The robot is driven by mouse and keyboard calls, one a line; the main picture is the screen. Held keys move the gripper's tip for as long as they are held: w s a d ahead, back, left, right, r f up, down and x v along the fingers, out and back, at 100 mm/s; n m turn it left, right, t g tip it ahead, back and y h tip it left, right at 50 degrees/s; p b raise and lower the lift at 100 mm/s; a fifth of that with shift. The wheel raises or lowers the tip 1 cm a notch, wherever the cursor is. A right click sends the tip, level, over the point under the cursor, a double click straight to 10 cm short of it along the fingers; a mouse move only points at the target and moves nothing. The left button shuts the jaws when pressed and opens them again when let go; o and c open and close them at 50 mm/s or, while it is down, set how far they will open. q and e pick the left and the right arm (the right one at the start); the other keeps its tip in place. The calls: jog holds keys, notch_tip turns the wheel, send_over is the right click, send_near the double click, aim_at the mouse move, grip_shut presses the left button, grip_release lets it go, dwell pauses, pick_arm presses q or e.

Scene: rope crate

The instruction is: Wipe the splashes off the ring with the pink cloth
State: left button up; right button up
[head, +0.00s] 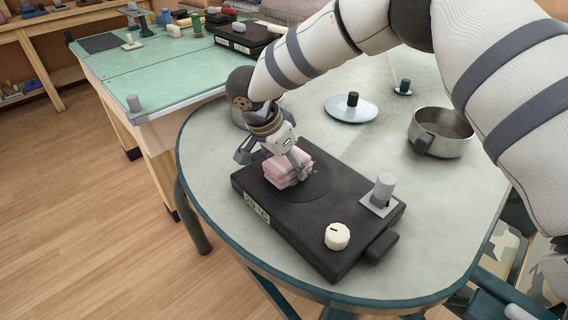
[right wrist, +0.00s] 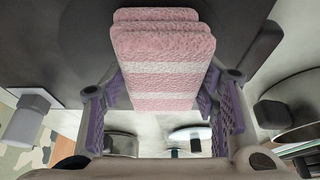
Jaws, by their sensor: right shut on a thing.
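The pink cloth (head: 287,172), folded thick with pale stripes, is between the fingers of my right gripper (head: 273,163). It is over the far-left part of the dark round ring (head: 319,184) on the black hotplate (head: 300,225). The cloth looks low at the ring, but I cannot tell for sure whether it touches. In the right wrist view the cloth (right wrist: 165,62) sits between both purple-padded fingers. No splashes can be made out on the bare part of the ring; the rest is hidden by cloth and gripper. My left gripper is not in view.
The hotplate has a cream knob (head: 337,236) and a grey upright post (head: 385,187) on its right. A metal pot (head: 441,133), a lid (head: 351,109) and a small dark-green knobbed piece (head: 403,87) stand behind on the rounded table (head: 216,150). A green-topped bench (head: 150,72) is at the left.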

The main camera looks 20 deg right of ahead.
aim_at(300, 152)
jog(key=shift+w+d+r, duration=0.1)
jog(key=shift+w+d, duration=0.2)
jog(key=shift+d, duration=0.65)
jog(key=shift+w+d, duration=0.25)
jog(key=shift+d, duration=0.65)
jog(key=shift+a, duration=0.15)
jog(key=shift+s+a, duration=0.25)
jog(key=shift+a, duration=0.6)
jog(key=shift+s+a, duration=0.25)
jog(key=shift+a, duration=0.55)
jog(key=shift+s+a+f, duration=0.2)
jog(key=shift+s+a, duration=0.05)
jog(key=shift+a, duration=0.4)
jog(key=shift+w+d+r, duration=0.1)
jog(key=shift+w+d, duration=0.15)
jog(key=shift+d, duration=0.55)
jog(key=shift+w+d+f, duration=0.1)
jog(key=shift+w+d, duration=0.15)
jog(key=shift+d, duration=0.6)
jog(key=shift+w+d+r, duration=0.1)
jog(key=shift+w+d, duration=0.15)
jog(key=shift+d, duration=0.55)
jog(key=shift+r, duration=0.1)
